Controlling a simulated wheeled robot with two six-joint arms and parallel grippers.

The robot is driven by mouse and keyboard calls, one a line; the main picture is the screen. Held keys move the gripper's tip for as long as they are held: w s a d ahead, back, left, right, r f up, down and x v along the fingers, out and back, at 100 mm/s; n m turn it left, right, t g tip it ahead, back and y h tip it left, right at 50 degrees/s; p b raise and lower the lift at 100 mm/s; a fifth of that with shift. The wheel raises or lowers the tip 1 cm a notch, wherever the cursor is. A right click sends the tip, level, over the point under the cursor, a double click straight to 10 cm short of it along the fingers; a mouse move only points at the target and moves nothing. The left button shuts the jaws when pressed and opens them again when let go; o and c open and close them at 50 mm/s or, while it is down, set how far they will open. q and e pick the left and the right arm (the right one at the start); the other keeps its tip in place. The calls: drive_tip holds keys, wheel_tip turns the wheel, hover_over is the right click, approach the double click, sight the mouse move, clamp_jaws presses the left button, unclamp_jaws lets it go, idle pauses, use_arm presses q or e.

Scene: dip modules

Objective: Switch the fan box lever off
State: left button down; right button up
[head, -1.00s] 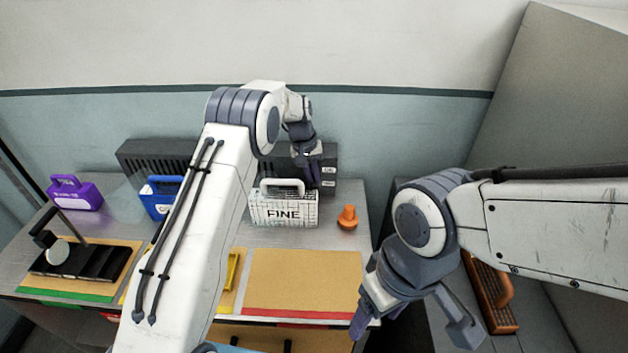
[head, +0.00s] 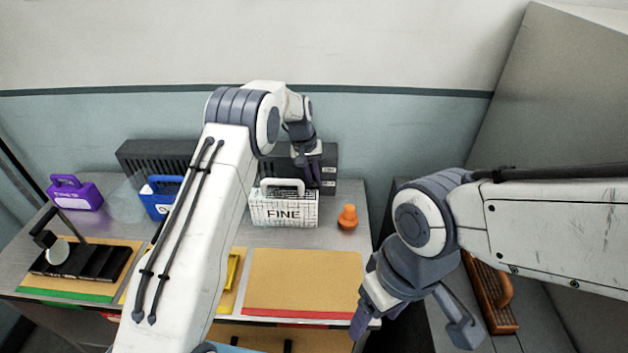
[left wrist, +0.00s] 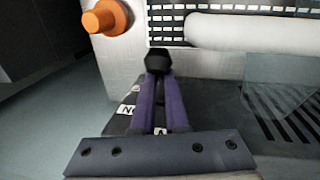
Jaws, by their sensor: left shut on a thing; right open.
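The fan box (head: 328,165) is a dark grey vented box along the back of the bench, partly hidden behind my left arm. My left gripper (head: 308,187) is over its right end, behind the white FINE module. In the left wrist view the purple fingers (left wrist: 160,85) are closed together on the black knob of the lever (left wrist: 158,63). The fan box top (left wrist: 215,115) shows a label beside the fingers, partly covered, so the lever setting cannot be read. My right gripper (head: 412,330) is open and empty at the bench's right front corner.
The FINE module (head: 283,210) and an orange knobbed piece (head: 348,217) stand just in front. A blue module (head: 160,205), a purple module (head: 75,195) and a black slotted rack (head: 85,262) are left. The tan mat (head: 305,280) is bare.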

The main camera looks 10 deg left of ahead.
use_arm(q)
drive_tip(key=shift+s+d+f, duration=0.2)
drive_tip(key=shift+s+f, duration=0.35)
drive_tip(key=shift+f, duration=0.05)
idle(0.3)
drive_tip(key=shift+s+f+b, duration=0.2)
drive_tip(key=shift+f+b, duration=0.45)
drive_tip(key=shift+b, duration=0.05)
drive_tip(key=shift+s+f+b, duration=0.1)
drive_tip(key=shift+f+b, duration=0.35)
drive_tip(key=shift+f, duration=0.25)
idle(0.7)
drive_tip(key=c, duration=0.9)
unclamp_jaws()
drive_tip(key=shift+d+f, duration=0.1)
drive_tip(key=shift+r, duration=0.25)
